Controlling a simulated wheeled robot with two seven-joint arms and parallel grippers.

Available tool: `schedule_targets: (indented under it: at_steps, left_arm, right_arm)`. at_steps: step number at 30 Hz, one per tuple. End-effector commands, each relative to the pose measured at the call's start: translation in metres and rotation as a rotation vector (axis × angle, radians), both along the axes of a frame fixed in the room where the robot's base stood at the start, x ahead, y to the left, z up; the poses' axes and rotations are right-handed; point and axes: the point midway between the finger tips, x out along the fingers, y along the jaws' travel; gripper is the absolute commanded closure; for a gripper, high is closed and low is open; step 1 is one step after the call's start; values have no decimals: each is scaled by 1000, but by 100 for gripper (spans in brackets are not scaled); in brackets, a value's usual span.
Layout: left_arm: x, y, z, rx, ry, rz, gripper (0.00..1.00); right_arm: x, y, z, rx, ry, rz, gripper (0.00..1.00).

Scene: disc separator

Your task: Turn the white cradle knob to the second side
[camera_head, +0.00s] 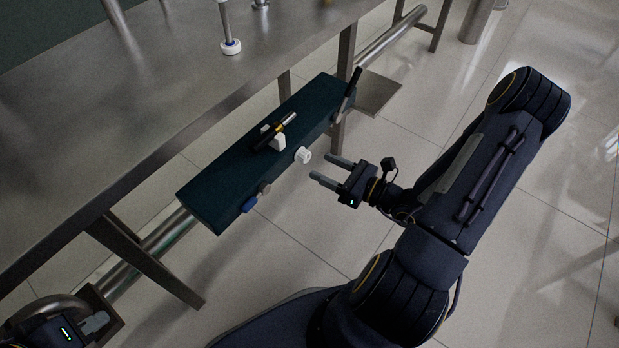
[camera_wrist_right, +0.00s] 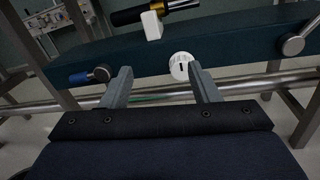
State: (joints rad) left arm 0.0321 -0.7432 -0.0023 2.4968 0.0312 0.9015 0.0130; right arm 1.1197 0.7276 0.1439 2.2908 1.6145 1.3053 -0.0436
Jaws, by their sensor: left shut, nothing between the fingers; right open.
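The white cradle knob (camera_head: 303,155) sticks out of the front side of the dark teal bar. In the right wrist view the knob (camera_wrist_right: 181,65) shows a round white face with a dark slot mark, close to the right-hand finger, which covers part of its edge. My right gripper (camera_head: 321,167) is open and empty, its two fingers pointing at the knob, a short gap away from it. A white cradle (camera_head: 279,141) on top of the bar holds a black and gold cylinder (camera_head: 283,127). My left gripper (camera_head: 97,323) is shut and empty at the bottom left corner.
A blue-handled lever (camera_head: 249,204) and a black-handled lever (camera_head: 350,89) sit on the teal bar (camera_head: 215,190) either side of the knob. A steel table (camera_head: 100,110) runs behind. The tiled floor in front is clear.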

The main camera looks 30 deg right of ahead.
Motion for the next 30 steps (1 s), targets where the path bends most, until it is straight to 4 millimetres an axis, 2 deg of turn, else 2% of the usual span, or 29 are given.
schedule_targets:
  at_steps: [1, 4, 8, 18, 23, 30]
  left_arm:
    - [0, 0, -13, 0, 0, 0, 100]
    - [0, 0, -16, 0, -1, 0, 100]
    - [0, 0, -20, 0, -1, 0, 100]
    - [0, 0, -35, 0, 0, 0, 100]
    - [0, 0, -37, 0, 0, 0, 100]
    - [0, 0, -36, 0, 0, 0, 100]
  right_arm:
    - [0, -8, -22, 37, 19, -50, 45]
    - [2, -17, -34, 71, 37, -107, 45]
    - [14, -14, -35, 76, 39, -116, 45]
    - [62, 6, -34, 74, 39, -113, 45]
    - [71, 10, -33, 74, 41, -114, 45]
    - [72, 11, -33, 74, 41, -115, 45]
